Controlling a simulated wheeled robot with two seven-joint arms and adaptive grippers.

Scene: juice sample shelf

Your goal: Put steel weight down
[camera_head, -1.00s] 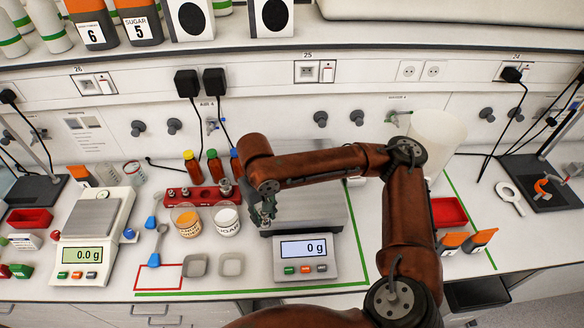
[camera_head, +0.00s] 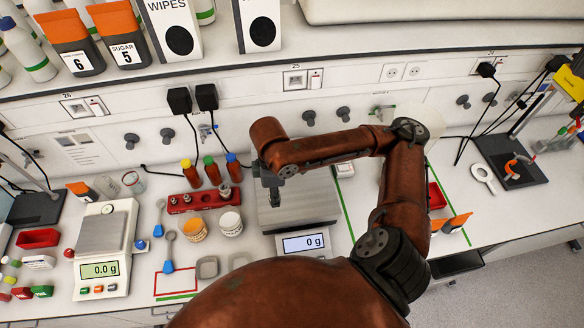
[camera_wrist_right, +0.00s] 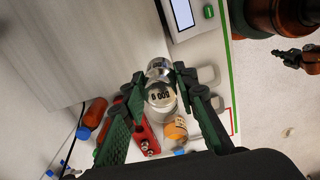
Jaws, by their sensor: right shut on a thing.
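A shiny steel weight (camera_wrist_right: 160,94) with a knob and a "500 g"-like marking is between the fingers of my right gripper (camera_wrist_right: 160,72) in the right wrist view. The fingers are shut on its upper part. In the head view my right gripper (camera_head: 274,192) points down over the left part of the large balance's pan (camera_head: 310,202). The weight is hard to make out there, and the gap below it cannot be judged. The balance display (camera_head: 302,243) reads 0 g. My left gripper is not in view.
A red weight rack (camera_head: 200,202), capped bottles (camera_head: 212,171) and two labelled cups (camera_head: 193,229) stand left of the balance. A smaller scale (camera_head: 105,242) reading 0.0 g is further left. A red-outlined rectangle (camera_head: 176,283) lies at the front. The pan's right part is clear.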

